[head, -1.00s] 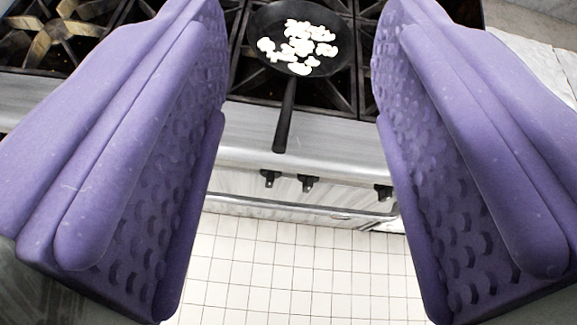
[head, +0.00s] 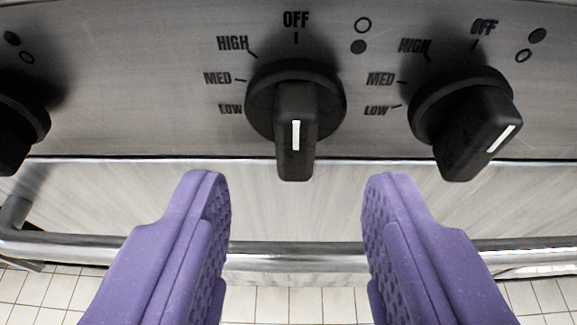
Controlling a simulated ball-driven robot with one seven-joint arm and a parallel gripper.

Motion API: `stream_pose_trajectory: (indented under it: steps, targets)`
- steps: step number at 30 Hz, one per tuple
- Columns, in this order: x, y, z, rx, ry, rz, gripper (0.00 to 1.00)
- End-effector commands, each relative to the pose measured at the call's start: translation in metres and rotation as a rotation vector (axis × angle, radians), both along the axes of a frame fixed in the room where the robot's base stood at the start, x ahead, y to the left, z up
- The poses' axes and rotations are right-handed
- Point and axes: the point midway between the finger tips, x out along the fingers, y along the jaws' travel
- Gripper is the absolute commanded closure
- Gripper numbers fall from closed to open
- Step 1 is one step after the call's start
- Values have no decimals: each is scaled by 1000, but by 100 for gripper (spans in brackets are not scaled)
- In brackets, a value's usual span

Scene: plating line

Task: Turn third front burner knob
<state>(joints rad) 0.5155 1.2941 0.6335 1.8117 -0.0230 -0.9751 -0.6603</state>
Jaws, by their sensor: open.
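Three black burner knobs show on the stove's front panel. The middle knob (head: 295,112) is near the picture centre, its grip and white line upright under the OFF mark. The right knob (head: 464,122) has its grip tilted, with its white line slanting up to the right. The left knob (head: 18,125) is cut off by the picture edge. Which of them is the third front knob cannot be told from this view alone. My gripper (head: 294,190) is open and empty, its purple fingers just below the middle knob, one to each side, not touching it.
The steel front panel (head: 150,110) carries OFF, HIGH, MED and LOW labels. A metal rail (head: 290,255) runs across below the knobs, behind the fingers in the picture. White floor tiles (head: 300,305) lie beneath. The right knob stands close beside the middle one.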

Motion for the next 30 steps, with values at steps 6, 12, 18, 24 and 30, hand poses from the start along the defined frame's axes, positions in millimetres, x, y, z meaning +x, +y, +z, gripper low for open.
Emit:
stream_pose_trajectory:
  steps: [6,12,18,24,30]
  targets:
    - [35,0,-17,0,-1,-1,54]
    - [48,0,-21,-1,0,1,54]
    - [49,0,-20,0,1,2,54]
    - [49,0,-20,-1,0,1,96]
    - [48,0,-20,-5,0,2,100]
